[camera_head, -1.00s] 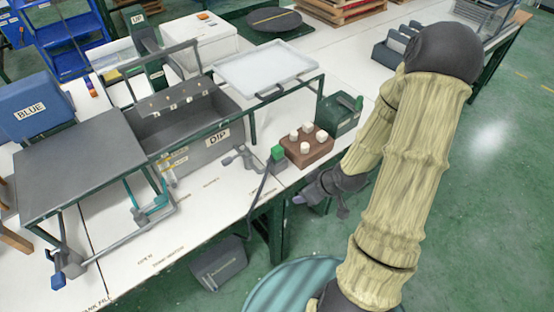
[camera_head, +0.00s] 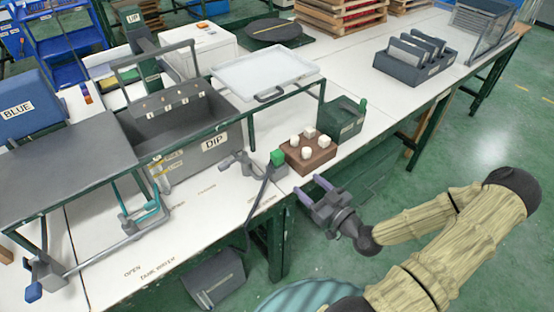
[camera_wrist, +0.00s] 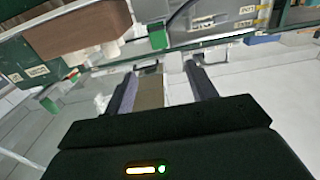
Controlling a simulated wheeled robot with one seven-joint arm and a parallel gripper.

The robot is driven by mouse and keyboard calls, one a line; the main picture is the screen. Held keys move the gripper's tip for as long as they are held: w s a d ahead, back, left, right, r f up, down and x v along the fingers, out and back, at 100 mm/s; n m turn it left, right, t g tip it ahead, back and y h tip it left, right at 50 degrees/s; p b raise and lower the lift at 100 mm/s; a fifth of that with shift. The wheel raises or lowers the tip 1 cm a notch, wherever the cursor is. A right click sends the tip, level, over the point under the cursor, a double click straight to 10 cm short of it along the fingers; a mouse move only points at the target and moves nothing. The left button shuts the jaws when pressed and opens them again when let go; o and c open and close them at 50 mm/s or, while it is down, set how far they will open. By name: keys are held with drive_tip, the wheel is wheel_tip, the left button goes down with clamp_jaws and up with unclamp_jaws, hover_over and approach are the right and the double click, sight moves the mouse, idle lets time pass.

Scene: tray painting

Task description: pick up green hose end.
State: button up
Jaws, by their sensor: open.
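The green hose end (camera_head: 277,157) is a small green block on a dark grey holder at the table's front edge. A dark hose (camera_head: 262,190) hangs from there over the edge. A green block that looks like the hose end also shows in the wrist view (camera_wrist: 158,38), above the space between the fingers. My gripper (camera_head: 311,190) is open and empty in front of the table edge, to the lower right of the hose end and apart from it. Its two fingers also show in the wrist view (camera_wrist: 160,84), with a brownish strip behind them.
A brown block with white knobs (camera_head: 318,158) stands just right of the hose end, with a green box (camera_head: 342,118) behind it. The grey DIP tank (camera_head: 196,160) is to the left.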

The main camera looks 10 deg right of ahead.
drive_tip(key=b, duration=0.9)
approach(274, 151)
drive_tip(key=f, duration=0.2)
drive_tip(key=b, duration=0.3)
drive_tip(key=shift+w+a+r+b, duration=0.1)
drive_tip(key=shift+w+r+b, duration=0.05)
drive_tip(key=shift+w+b, duration=0.2)
drive_tip(key=x, duration=0.4)
drive_tip(key=shift+w+r, duration=0.1)
drive_tip(key=shift+r, duration=0.1)
drive_tip(key=shift+w+a, duration=0.1)
drive_tip(key=shift+w, duration=0.3)
drive_tip(key=shift+s+a, duration=0.1)
drive_tip(key=shift+s, duration=0.1)
drive_tip(key=shift+r+x, duration=0.15)
drive_tip(key=shift+x, duration=1.15)
drive_tip(key=shift+r+x, duration=0.15)
drive_tip(key=shift+x, duration=1.15)
drive_tip(key=shift+w, duration=0.1)
